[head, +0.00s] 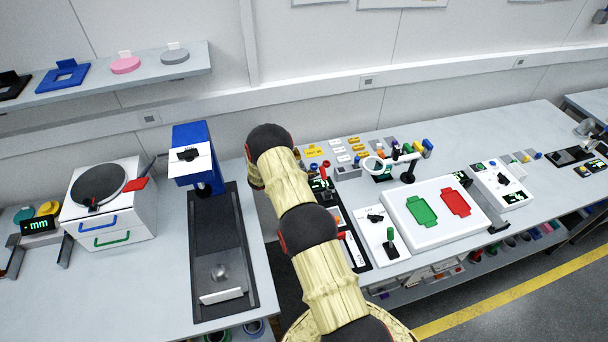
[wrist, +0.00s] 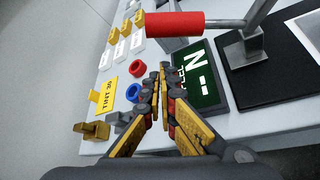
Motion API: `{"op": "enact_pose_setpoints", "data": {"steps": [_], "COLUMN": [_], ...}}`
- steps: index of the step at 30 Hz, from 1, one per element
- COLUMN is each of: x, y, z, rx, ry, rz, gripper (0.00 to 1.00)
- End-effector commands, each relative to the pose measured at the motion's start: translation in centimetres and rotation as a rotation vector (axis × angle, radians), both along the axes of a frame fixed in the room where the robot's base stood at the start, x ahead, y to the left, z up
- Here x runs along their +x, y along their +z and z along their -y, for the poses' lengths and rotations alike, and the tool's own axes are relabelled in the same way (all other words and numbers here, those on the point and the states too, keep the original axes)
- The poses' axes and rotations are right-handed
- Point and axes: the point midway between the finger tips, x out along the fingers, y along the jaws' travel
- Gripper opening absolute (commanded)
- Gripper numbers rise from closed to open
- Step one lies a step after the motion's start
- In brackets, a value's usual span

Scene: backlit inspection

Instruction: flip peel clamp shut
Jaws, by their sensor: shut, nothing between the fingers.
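In the wrist view the peel clamp is a grey lever with a thick red grip (wrist: 175,24), at the top right. Its lever joins a grey block (wrist: 243,47) on a dark plate. The red grip stands above the surface, and the lever's far end is cut off at the frame edge. My gripper (wrist: 160,72) is shut and empty, with its fingertips together. In the head view my arm hides much of this area, and I cannot make out the gripper.
A red ring (wrist: 137,69), a blue ring (wrist: 133,92) and a yellow sign (wrist: 104,95) stand left of my fingers. White tags with yellow blocks (wrist: 125,28) lie beyond. In the head view a magnifier (head: 373,165) and a white light panel (head: 470,232) stand to the right.

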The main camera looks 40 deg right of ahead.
Motion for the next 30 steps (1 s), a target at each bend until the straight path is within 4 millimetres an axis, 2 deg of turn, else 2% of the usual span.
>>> {"op": "enact_pose_setpoints", "data": {"steps": [1, 7, 30], "x": [-0.1, -1.0, -1.3], "y": [1.3, 2.3, 2.8], "z": [0.0, -0.2, -0.3], "rx": [-0.003, -0.002, -0.028], "ry": [0.002, 0.001, 0.000], "rz": [0.005, 0.002, 0.050], "gripper": [0.00, 0.00, 0.00]}}
